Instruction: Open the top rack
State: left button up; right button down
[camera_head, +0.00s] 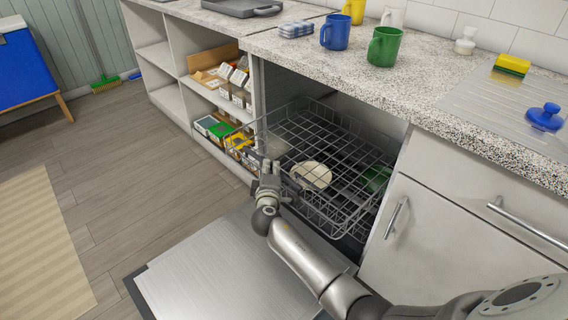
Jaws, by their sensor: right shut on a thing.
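The top rack (325,146) is a dark wire basket in the dishwasher opening under the counter. Its front part sticks out past the counter edge, over the lowered dishwasher door (225,275). My right gripper (268,168) is at the rack's front left edge and is shut on the rack's wire. The fingertips are small and partly hidden against the wires. A pale round plate (311,175) and a green dish (374,180) show below or through the rack wires; I cannot tell their exact level. My left gripper is not in view.
The granite counter (395,85) above holds a blue mug (335,31), a green mug (384,46) and other items. Shelves with boxes (225,135) stand left of the opening. A closed cabinet with a handle (396,217) is at the right.

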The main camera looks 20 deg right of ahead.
pick_arm(q)
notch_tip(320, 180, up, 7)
jog(key=b, duration=0.1)
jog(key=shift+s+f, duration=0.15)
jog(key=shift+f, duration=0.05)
pick_arm(e)
jog(key=s+a, duration=0.3)
jog(key=a, duration=0.7)
jog(key=shift+s, duration=0.2)
jog(key=c, duration=1.7)
grip_release()
jog(key=v, duration=1.2)
jog(key=shift+f, duration=0.1)
